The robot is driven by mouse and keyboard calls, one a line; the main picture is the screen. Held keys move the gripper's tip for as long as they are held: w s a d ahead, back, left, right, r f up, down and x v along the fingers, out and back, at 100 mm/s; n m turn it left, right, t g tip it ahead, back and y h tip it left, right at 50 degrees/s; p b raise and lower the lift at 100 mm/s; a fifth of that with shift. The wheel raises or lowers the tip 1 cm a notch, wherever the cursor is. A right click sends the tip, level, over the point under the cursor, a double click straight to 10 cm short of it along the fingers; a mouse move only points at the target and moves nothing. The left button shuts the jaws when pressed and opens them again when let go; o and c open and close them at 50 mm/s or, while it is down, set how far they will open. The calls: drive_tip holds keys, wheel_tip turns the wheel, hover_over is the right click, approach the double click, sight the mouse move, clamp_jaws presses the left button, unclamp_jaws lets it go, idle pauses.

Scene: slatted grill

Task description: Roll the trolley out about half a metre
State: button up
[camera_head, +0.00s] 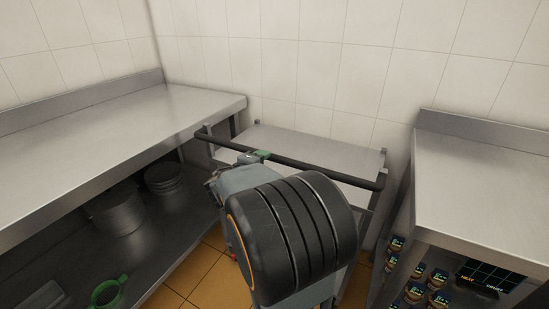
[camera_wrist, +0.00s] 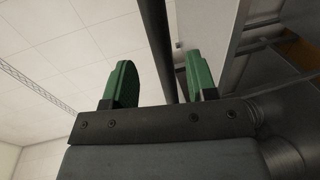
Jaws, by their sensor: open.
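The trolley (camera_head: 300,145) is a steel cart with a flat top. It stands against the tiled wall between two counters. Its black handle bar (camera_head: 320,169) runs across its near side, and the bar also shows in the wrist view (camera_wrist: 157,40). My gripper (camera_head: 255,157) is at the left half of the bar. In the wrist view my gripper (camera_wrist: 160,80) has its green fingers apart, one on each side of the bar, with gaps visible beside it. My arm hides much of the trolley's lower part and wheels.
A long steel counter (camera_head: 110,125) stands on the left, with pots (camera_head: 118,212) and a green cup (camera_head: 108,292) on its lower shelf. Another counter (camera_head: 480,170) stands close on the right, with several small jars (camera_head: 415,292) below. Orange floor tiles (camera_head: 200,268) show in front.

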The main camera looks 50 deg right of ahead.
sight(275, 155)
drive_tip(key=x, duration=0.8)
drive_tip(key=shift+d, duration=0.1)
drive_tip(key=shift+c, duration=0.5)
clamp_jaws()
